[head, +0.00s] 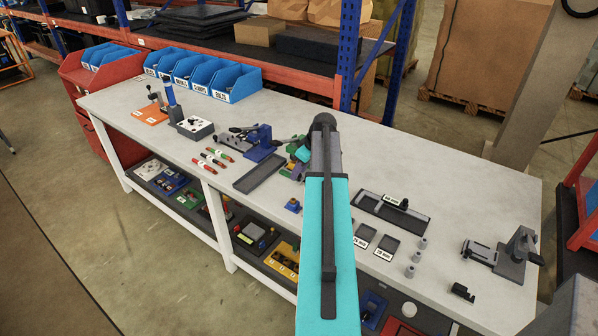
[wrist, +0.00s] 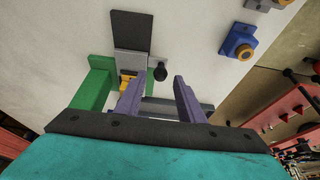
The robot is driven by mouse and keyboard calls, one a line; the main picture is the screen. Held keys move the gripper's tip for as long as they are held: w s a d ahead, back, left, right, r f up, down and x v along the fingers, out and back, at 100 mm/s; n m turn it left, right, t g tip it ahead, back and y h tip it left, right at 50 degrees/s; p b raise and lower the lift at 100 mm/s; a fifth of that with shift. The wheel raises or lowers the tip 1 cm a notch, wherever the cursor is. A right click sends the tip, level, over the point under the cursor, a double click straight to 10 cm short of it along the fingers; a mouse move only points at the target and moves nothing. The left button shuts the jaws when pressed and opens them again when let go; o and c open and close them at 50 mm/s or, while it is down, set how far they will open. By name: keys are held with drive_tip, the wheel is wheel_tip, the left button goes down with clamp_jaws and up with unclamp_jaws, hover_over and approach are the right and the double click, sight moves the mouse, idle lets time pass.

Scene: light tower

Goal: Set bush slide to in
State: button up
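In the wrist view a green fixture (wrist: 94,84) stands on the pale bench, with an upright dark grey plate (wrist: 131,32) and a lighter grey piece under it. A small yellow part (wrist: 127,77) shows low in the fixture. A black round knob (wrist: 160,72) on a short stem is just beyond my fingertips. I take this for the bush slide, but no label shows.
A blue block with an orange ring (wrist: 238,42) sits to the right; it also shows in the head view (head: 292,205). A dark empty tray (head: 260,173) lies left of my arm.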

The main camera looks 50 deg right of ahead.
drive_tip(key=shift+r, duration=0.1)
drive_tip(key=b+v, duration=0.3)
drive_tip(key=v, duration=1)
drive_tip(key=shift+r, duration=0.25)
drive_tip(key=shift+s, duration=0.1)
idle(0.4)
